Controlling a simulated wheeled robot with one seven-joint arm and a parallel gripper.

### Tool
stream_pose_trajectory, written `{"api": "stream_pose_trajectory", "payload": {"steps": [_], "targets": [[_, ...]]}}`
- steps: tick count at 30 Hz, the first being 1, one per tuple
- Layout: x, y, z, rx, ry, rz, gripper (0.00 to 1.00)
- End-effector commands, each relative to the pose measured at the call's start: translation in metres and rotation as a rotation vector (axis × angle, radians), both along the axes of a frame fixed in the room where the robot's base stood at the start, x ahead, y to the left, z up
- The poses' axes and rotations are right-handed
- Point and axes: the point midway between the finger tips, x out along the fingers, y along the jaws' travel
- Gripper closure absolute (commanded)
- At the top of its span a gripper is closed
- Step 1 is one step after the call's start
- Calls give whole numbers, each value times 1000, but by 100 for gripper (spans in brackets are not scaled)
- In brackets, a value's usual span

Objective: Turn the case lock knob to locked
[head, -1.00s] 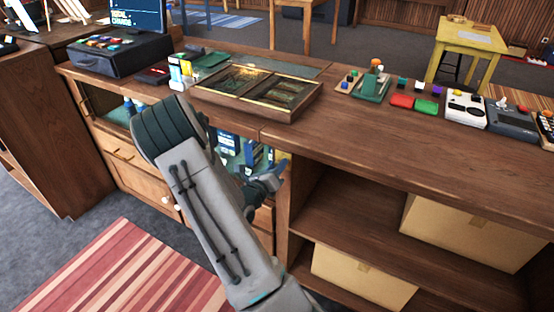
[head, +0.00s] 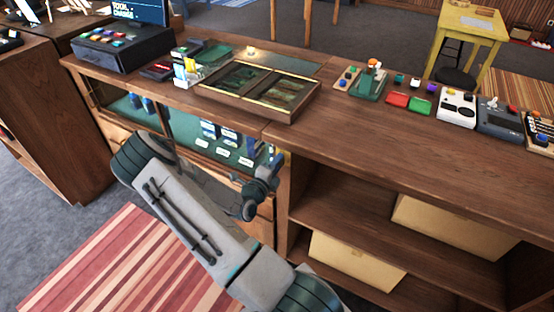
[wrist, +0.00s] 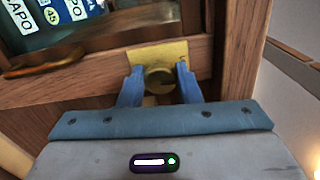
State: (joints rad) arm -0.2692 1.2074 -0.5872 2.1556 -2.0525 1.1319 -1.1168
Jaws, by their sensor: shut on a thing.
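The case lock knob (wrist: 158,77) is a round brass knob on a brass plate (wrist: 172,52), set in the wooden frame of the glass-fronted display case (head: 205,135). In the wrist view, the two blue fingers of my gripper (wrist: 159,88) stand on either side of the knob, shut on it. In the head view, my gripper (head: 275,163) is at the right end of the case front, and the knob is hidden there. I cannot tell which way the knob is turned. Small boxes and price cards (head: 225,143) show behind the glass.
The counter top (head: 410,140) holds a wooden framed tray (head: 290,109), coloured blocks (head: 408,103) and small devices (head: 458,108). Open shelves with cardboard boxes (head: 355,265) lie right of the case. A striped rug (head: 90,265) covers the floor in front.

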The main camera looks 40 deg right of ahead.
Motion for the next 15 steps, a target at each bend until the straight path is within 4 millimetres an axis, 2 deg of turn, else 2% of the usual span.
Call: {"api": "stream_pose_trajectory", "payload": {"steps": [15], "targets": [[0, 0, -1, -39, 97, 1, 92]]}}
